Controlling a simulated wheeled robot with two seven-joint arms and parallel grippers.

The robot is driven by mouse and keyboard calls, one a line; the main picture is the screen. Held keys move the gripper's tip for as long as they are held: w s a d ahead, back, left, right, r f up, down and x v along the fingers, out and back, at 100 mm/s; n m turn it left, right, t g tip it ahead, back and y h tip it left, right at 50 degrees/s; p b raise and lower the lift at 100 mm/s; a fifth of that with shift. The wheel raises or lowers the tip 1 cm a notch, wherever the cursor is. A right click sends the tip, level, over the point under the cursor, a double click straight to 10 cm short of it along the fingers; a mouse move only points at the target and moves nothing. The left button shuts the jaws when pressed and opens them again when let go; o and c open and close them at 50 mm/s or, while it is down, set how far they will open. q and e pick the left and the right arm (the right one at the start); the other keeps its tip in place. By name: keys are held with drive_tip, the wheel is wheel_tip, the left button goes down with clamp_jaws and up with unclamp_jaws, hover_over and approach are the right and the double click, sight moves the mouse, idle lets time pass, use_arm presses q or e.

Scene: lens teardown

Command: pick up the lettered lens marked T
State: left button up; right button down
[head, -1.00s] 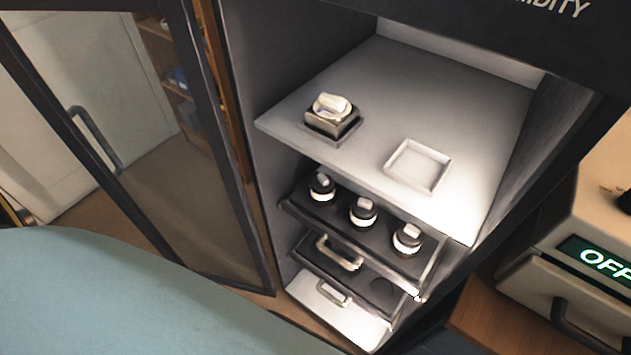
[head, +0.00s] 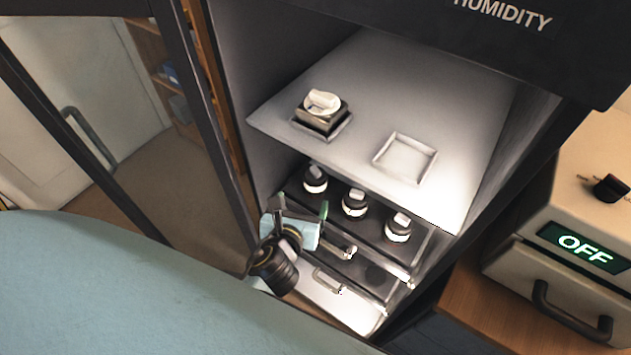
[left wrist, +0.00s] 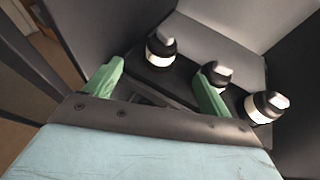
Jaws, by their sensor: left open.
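Three dark lenses with white bands and pale caps stand upright in a row in the pulled-out drawer: a left lens (head: 315,180), a middle lens (head: 354,202) and a right lens (head: 398,228). I cannot read any letter on them, so I cannot tell which is T. My left gripper (head: 303,206) is open and empty in front of the drawer, nearest the left lens. In the left wrist view the left lens (left wrist: 160,50) shows beyond the gap between the green fingers. The middle lens (left wrist: 217,74) is partly behind the right finger; the right lens (left wrist: 266,107) is clear. My right gripper is out of view.
The shelf (head: 440,110) above the drawer holds a square block with a white knob-like top (head: 320,110) and an empty square tray (head: 405,158). Another drawer is below. The glass door (head: 120,150) stands open at left; a box reading OFF (head: 570,260) is at right.

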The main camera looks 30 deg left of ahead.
sight(313, 186)
use_arm(q)
drive_tip(key=b+x, duration=0.1)
drive_tip(key=x, duration=0.6)
drive_tip(key=shift+f, duration=0.1)
drive_tip(key=w+f+b, duration=0.1)
drive_tip(key=w, duration=0.1)
drive_tip(key=w+f+b, duration=0.1)
drive_tip(key=w+f, duration=0.1)
drive_tip(key=shift+a, duration=0.2)
drive_tip(key=shift+w+a, duration=0.1)
drive_tip(key=shift+w, duration=0.2)
use_arm(e)
drive_tip(key=shift+h, duration=0.3)
drive_tip(key=shift+s+d+f, duration=0.15)
drive_tip(key=shift+d+f, duration=0.8)
drive_tip(key=shift+s+d+f, duration=0.15)
drive_tip(key=shift+d+f, duration=0.75)
drive_tip(key=shift+d, duration=0.05)
